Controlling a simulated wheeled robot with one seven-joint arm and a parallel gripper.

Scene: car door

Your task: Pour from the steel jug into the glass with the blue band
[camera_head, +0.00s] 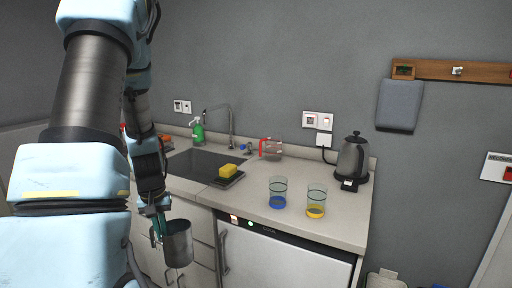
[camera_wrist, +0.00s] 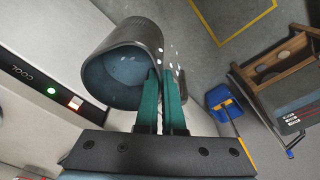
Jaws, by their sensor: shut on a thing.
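The steel jug (camera_head: 178,243) is a grey metal cup in my gripper (camera_head: 158,218), in front of the counter's front edge and below its top. In the wrist view the jug (camera_wrist: 124,62) shows its open mouth and bluish inside, with the green fingers (camera_wrist: 161,100) shut at its side. Small white specks show near the jug there; I cannot tell what they are. The glass with the blue band (camera_head: 278,192) stands upright on the counter, right of and beyond the jug. A similar glass with a yellow band (camera_head: 316,200) stands just right of it.
The counter (camera_head: 248,199) also holds a yellow sponge (camera_head: 228,170) on a dark tray, a red-handled clear jug (camera_head: 271,149), a kettle (camera_head: 352,160) and a green bottle (camera_head: 198,132) by the sink (camera_head: 205,160). A white appliance (camera_head: 270,262) is below.

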